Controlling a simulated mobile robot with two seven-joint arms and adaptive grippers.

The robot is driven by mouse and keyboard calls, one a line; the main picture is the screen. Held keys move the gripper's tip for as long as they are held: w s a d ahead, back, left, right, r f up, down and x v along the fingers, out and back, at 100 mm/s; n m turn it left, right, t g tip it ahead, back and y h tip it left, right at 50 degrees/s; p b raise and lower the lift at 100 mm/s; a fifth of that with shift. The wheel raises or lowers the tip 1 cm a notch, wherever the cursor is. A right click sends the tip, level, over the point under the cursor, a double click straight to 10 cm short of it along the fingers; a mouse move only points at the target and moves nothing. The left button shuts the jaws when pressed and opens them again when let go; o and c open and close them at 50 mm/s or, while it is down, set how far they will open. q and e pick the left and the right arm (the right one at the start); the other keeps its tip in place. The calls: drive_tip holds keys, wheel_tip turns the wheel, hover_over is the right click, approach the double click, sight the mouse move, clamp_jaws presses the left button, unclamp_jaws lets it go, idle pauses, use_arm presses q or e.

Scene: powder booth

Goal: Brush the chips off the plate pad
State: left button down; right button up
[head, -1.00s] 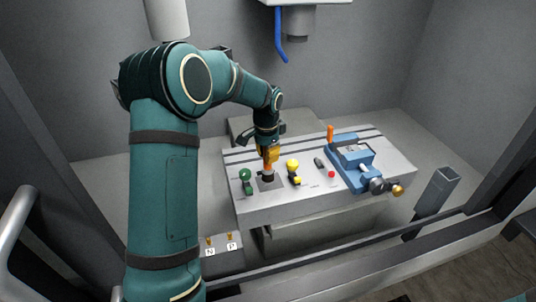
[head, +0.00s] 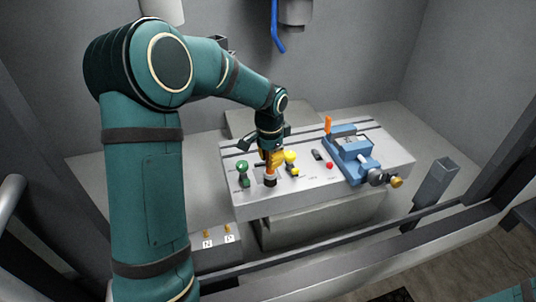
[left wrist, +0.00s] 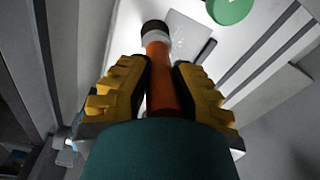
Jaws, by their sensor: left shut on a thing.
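My left gripper (head: 271,158) is shut on a brush with an orange handle (left wrist: 160,75). The brush hangs tip down, and its dark tip (head: 270,182) is at or just above the plate pad. I cannot tell whether it touches. The pad (left wrist: 189,38) shows in the left wrist view as a pale square beside the tip, with a few faint specks on it that may be chips. In the head view the gripper and brush hide much of the pad. My right gripper is not in view.
A green knob (head: 243,168) stands left of the brush and a yellow knob (head: 290,158) close on its right. A red button (head: 330,165) and a blue vise (head: 352,155) are farther right on the slotted table (head: 300,190). A blue hose (head: 277,36) hangs above.

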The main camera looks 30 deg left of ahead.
use_arm(q)
drive_tip(key=shift+s+d, duration=0.2)
idle(0.3)
drive_tip(key=shift+r+p, duration=2.3)
drive_tip(key=shift+r, duration=0.65)
drive_tip(key=shift+r, duration=0.1)
drive_tip(key=shift+r+p, duration=1.2)
drive_tip(key=shift+r, duration=0.3)
drive_tip(key=shift+f, duration=0.1)
